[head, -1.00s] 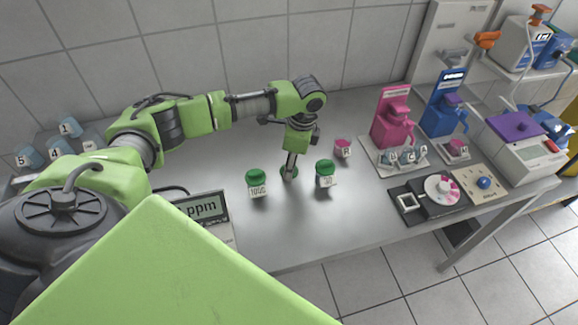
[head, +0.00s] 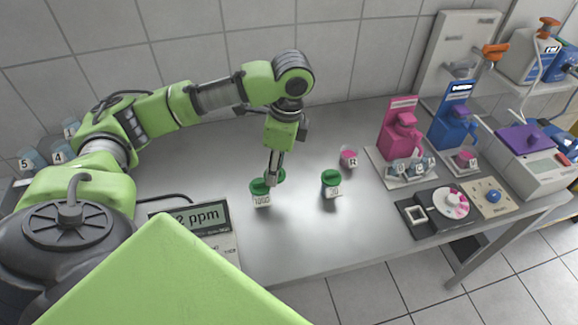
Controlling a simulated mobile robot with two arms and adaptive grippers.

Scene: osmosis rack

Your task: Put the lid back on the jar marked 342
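My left gripper (head: 272,180) points down just behind the green-lidded jar marked 1000 (head: 262,199). Its narrow fingers look closed on a green lid (head: 281,175), which shows partly beside them; the finger contact is small and partly hidden. A second green-lidded jar (head: 331,184) stands to the right; its label is too small to read surely, perhaps 50. I cannot make out a jar marked 342. My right gripper is out of view.
A small pink-filled cup marked R (head: 348,156) stands behind the right jar. A ppm meter (head: 195,220) lies at front left. Pink (head: 400,135) and blue (head: 453,118) dispensers stand at right, with a dial device (head: 438,208) in front. The bench (head: 300,235) is clear in front of the jars.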

